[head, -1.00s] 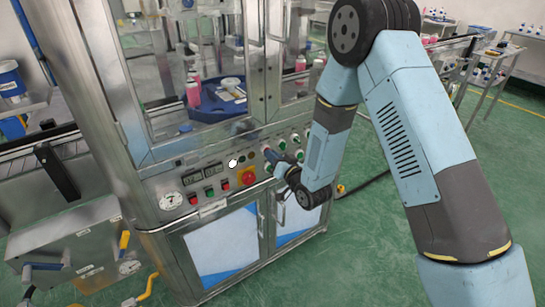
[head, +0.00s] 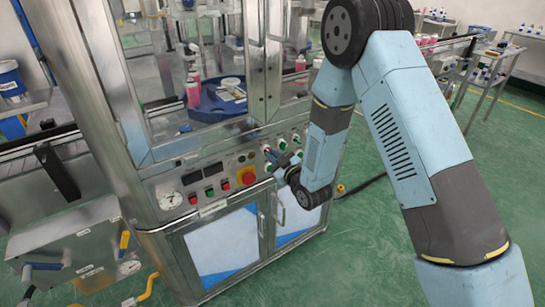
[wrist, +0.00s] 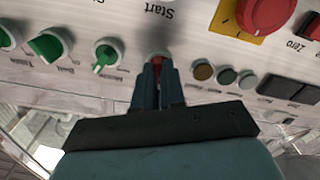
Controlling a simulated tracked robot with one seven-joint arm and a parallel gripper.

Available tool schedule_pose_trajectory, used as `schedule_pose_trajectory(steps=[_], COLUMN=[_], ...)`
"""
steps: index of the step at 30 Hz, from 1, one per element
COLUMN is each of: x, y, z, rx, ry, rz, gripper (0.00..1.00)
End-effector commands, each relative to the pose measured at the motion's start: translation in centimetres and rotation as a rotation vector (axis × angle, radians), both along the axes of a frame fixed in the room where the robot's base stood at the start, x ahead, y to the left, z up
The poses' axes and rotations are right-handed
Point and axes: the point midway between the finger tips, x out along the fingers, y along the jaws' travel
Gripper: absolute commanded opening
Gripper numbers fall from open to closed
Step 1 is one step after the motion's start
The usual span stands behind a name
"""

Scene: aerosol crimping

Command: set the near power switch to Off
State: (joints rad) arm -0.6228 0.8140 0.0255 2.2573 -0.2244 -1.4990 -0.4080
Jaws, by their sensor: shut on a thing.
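My gripper (head: 272,157) reaches the front control panel of the steel machine. In the wrist view, which shows the panel upside down, my gripper (wrist: 158,72) is shut on a small red knob (wrist: 158,60) in a pale round bezel. The fingers hide most of this switch, so its pointer angle and label cannot be read. Beside it are three round lamps, amber (wrist: 203,72), green (wrist: 226,76) and pale (wrist: 248,77), all looking unlit. The panel displays (head: 209,170) are dark.
Green knobs (wrist: 105,54) sit close beside my fingers. A red emergency button (head: 247,177) on a yellow plate and a pressure gauge (head: 171,201) are on the same panel. Cabinet doors (head: 222,243) with handles lie below, glass doors above.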

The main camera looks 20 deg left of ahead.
Motion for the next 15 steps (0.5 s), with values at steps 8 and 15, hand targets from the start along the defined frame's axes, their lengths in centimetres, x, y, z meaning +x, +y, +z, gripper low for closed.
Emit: schedule_pose_trajectory(steps=[8,15], x=[0.03,0.01], y=[-0.20,-0.20], z=[-0.22,-0.25], rx=[-0.073,-0.091], ry=[-0.076,-0.097], rz=[-0.003,-0.003], gripper=[0.00,0.00])
